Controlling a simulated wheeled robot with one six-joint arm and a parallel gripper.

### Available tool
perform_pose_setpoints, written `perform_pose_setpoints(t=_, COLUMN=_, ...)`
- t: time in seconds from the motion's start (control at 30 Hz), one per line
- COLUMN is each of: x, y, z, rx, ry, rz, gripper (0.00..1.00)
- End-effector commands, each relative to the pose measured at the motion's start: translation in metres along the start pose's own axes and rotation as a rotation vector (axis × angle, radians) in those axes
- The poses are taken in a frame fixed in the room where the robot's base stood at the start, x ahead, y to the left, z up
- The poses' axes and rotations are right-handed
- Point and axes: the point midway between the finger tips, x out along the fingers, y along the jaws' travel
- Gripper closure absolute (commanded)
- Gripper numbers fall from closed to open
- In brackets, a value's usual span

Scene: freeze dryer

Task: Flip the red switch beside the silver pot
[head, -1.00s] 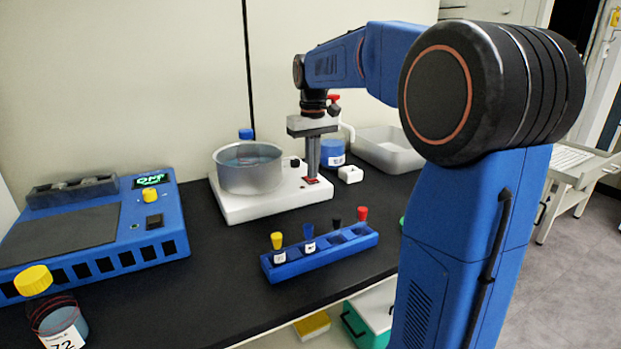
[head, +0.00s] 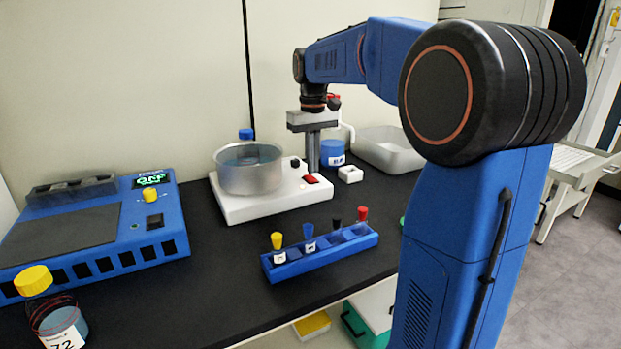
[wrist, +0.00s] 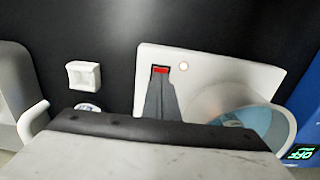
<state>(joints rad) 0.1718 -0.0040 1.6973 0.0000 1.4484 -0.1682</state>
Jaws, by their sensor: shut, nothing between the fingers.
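The silver pot (head: 250,172) holds bluish liquid and stands on a white base (head: 235,208). The red switch (head: 311,179) is at the right end of that base and looks bright red. In the wrist view the switch (wrist: 160,69) shows just beyond my fingertips, with a small glowing light (wrist: 183,66) beside it. The pot (wrist: 208,103) is partly hidden there. My gripper (head: 313,170) points down, shut and empty, just behind and above the switch. I cannot tell whether the fingertips touch it.
A blue rack (head: 320,252) with several coloured-capped vials stands in front of the base. A small white block (head: 350,174), a blue jar (head: 333,153) and a grey tray (head: 388,150) are to the right. A blue device (head: 95,235) stands at left.

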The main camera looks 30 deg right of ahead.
Motion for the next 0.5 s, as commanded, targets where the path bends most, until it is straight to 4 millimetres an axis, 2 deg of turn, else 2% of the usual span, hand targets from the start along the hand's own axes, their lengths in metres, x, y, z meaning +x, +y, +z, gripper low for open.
perform_pose_setpoints(t=0.5, x=-0.034, y=0.000, z=0.000, rx=0.000, ry=0.001, rz=0.000, gripper=1.00)
